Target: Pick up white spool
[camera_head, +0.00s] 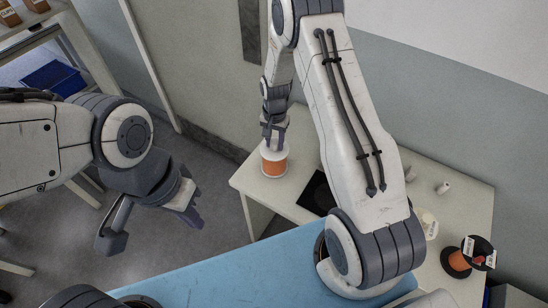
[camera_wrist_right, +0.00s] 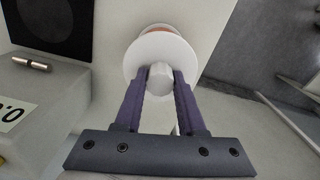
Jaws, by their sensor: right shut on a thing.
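The white spool (camera_head: 273,166) with orange winding is upright at the far left part of the cream table. It also shows in the right wrist view (camera_wrist_right: 138,62), mostly as a white round flange with a white hub. My right gripper (camera_head: 272,141) is above the spool and shut on its hub; its two purple fingers (camera_wrist_right: 160,82) press the hub from both sides. I cannot tell whether the spool's base touches the table. My left gripper (camera_head: 190,212) hangs over the floor, apart from the table; its finger gap is not clear.
The cream table (camera_head: 305,137) also bears a black square pad (camera_head: 316,194) and small white parts (camera_head: 443,188). A black spool with orange winding (camera_head: 458,261) is at the right. A blue surface (camera_head: 240,270) lies in front. A blue bin (camera_head: 53,77) is at the far left.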

